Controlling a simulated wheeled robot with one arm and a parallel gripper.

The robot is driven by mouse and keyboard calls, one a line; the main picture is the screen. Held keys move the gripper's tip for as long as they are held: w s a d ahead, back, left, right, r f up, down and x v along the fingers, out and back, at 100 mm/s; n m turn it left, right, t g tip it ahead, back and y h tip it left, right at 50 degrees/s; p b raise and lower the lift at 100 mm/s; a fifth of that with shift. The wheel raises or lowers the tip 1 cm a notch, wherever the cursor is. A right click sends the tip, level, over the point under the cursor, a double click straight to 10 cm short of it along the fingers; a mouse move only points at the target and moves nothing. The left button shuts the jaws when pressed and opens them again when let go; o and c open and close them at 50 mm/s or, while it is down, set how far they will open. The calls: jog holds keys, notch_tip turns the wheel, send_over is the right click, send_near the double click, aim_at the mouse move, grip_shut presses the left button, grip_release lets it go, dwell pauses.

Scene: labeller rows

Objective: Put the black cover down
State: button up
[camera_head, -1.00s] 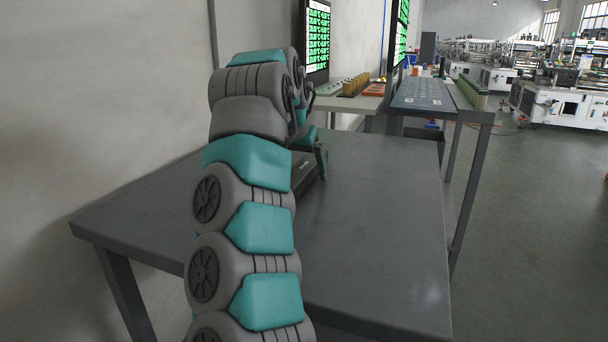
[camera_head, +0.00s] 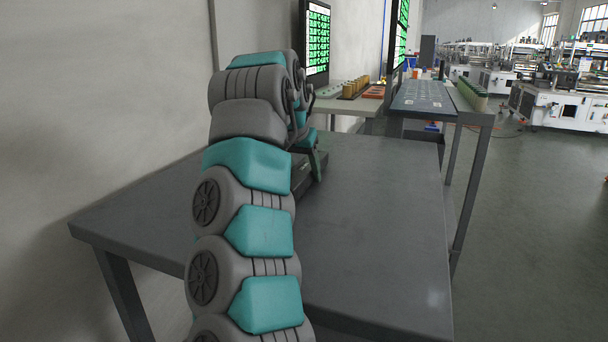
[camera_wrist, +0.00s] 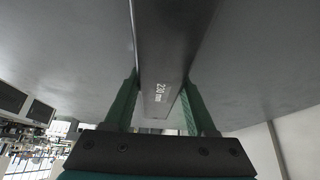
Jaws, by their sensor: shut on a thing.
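The black cover (camera_wrist: 168,55) is a long dark bar with white "230 mm" lettering in the wrist view. It lies between the two green fingers of my gripper (camera_wrist: 160,88), which is shut on it. In the head view, part of the cover (camera_head: 309,178) shows at the table's far left side, beside a finger of my gripper (camera_head: 316,163). My arm hides the rest of it. The cover is very low over the grey table (camera_head: 370,220); I cannot tell whether its underside touches the top.
The table's middle and right are bare. A wall (camera_head: 110,100) runs along the left. Behind stand a bench with small parts (camera_head: 352,90), a dark-topped table (camera_head: 423,95) and green-lettered screens (camera_head: 318,40). Open floor (camera_head: 530,230) lies to the right.

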aim_at(306, 168)
grip_shut()
jog(key=shift+r+p, duration=0.4)
jog(key=shift+p, duration=0.35)
jog(key=shift+d+r, duration=0.1)
jog(key=shift+r, duration=1.55)
jog(key=shift+s+d+f+b, duration=0.1)
jog(key=shift+s+f+b, duration=0.05)
jog(key=shift+s+b, duration=0.25)
jog(key=shift+s+d+b, duration=0.6)
jog(key=shift+s+b, duration=0.05)
jog(key=shift+s, duration=0.3)
jog(key=s+d+b, duration=0.1)
jog(key=s+d, duration=0.1)
jog(key=s, duration=0.1)
jog(key=s+d+r+b, duration=0.1)
jog(key=s+d, duration=0.2)
jog(key=s, duration=0.1)
jog(key=s+d+b, duration=0.1)
jog(key=s+d, duration=0.1)
jog(key=s, duration=0.1)
jog(key=shift+s+d+r+b, duration=0.15)
jog(key=shift+s+r+b, duration=0.15)
jog(key=shift+r, duration=0.05)
